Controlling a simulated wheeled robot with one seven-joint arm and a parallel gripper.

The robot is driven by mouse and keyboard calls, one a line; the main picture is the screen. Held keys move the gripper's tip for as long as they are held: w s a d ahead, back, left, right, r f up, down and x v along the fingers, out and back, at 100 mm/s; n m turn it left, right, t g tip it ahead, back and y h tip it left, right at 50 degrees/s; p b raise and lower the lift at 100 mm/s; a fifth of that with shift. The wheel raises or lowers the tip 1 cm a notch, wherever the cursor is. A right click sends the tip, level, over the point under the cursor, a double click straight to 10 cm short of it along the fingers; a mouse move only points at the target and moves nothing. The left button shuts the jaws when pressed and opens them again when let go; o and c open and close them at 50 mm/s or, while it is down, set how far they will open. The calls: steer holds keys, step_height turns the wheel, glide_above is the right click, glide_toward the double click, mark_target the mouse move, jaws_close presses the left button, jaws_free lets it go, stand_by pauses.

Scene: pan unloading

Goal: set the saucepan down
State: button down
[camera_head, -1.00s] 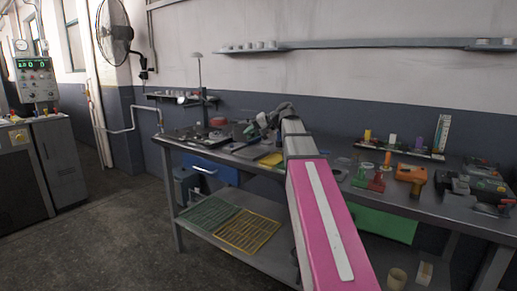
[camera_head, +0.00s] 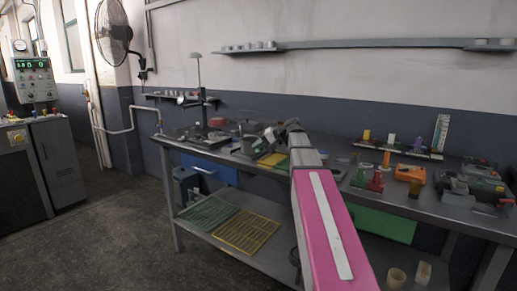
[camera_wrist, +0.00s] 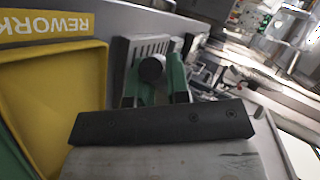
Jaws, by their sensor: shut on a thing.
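In the wrist view my gripper (camera_wrist: 153,86) has two green fingers, shut on a black round-ended piece (camera_wrist: 152,69) that looks like the end of the saucepan's handle. The saucepan's bowl cannot be made out in the wrist view. In the head view my gripper (camera_head: 270,134) is small and partly hidden by my own arm, over the left part of the grey workbench (camera_head: 448,212). Whether the saucepan touches the bench cannot be told.
A yellow tray marked REWORK (camera_wrist: 60,85) lies left of my gripper in the wrist view. Small parts and an orange block (camera_head: 409,174) stand on the bench's right side. The lower shelf holds green (camera_head: 208,213) and yellow (camera_head: 247,232) grids.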

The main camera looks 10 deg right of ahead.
steer(key=shift+f, duration=0.1)
steer(key=c, duration=1.1)
jaws_free()
steer(key=shift+s+d+r, duration=0.1)
steer(key=shift+d+r, duration=0.1)
steer(key=shift+r, duration=0.05)
steer(key=v, duration=1.1)
steer(key=shift+d, duration=0.2)
steer(key=shift+r, duration=0.15)
